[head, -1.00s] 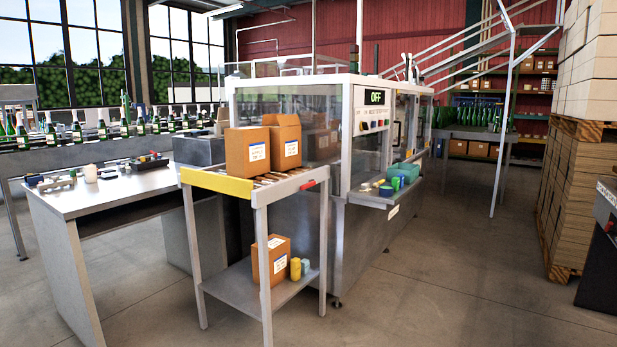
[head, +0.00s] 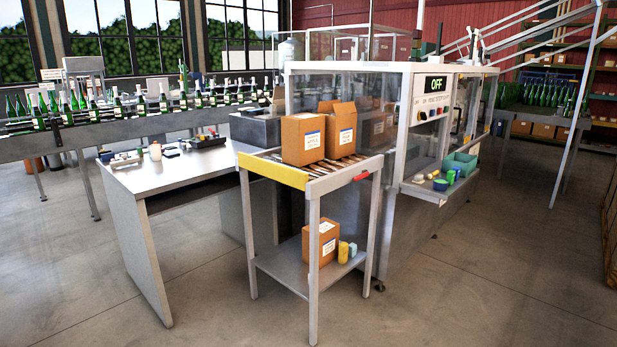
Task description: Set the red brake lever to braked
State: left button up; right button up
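The trolley (head: 276,171) stands in the middle of the head view, with a yellow front bar and grey legs. A small red part (head: 361,176), which looks like the brake lever, sits on the right-hand end of its top frame. It is too small to tell whether it is set to braked or released. Neither of my grippers is in view.
A white table (head: 175,176) with small tools stands close to the trolley's left. The capsuling machine (head: 404,140), its display reading OFF, stands right behind it. The lower shelf (head: 283,268) holds a box (head: 323,243) and two small items. Floor (head: 480,285) is clear front right.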

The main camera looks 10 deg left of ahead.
aim_at(365, 172)
jog(key=i+l+u, duration=0.25)
jog(key=i+u, duration=0.15)
jog(key=i+l+u, duration=0.75)
jog(key=k, duration=0.05)
